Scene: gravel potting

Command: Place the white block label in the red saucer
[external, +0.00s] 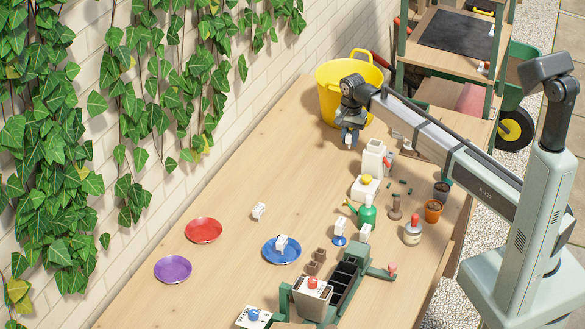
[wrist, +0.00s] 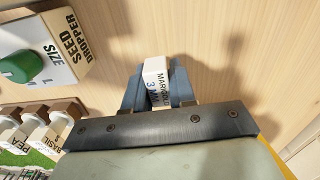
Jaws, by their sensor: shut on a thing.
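My gripper (external: 349,141) is shut on a white block label (wrist: 156,72) with dark printed text, partly legible as "MARI...". In the wrist view the blue-grey fingers (wrist: 155,88) are on both sides of the block. The gripper is at the far end of the table, by the yellow bucket. The red saucer (external: 203,230) lies empty at the left of the table, far from my gripper. Another white block (external: 259,211) is on bare wood right of the red saucer, and one more (external: 281,243) is in the blue saucer (external: 270,255).
A purple saucer (external: 172,270) lies near the red one. The yellow bucket (external: 327,98) stands behind my gripper. White containers (external: 373,160), a green watering can (external: 367,214) and small pots (external: 433,211) stand at the right. The wood between gripper and red saucer is mostly clear.

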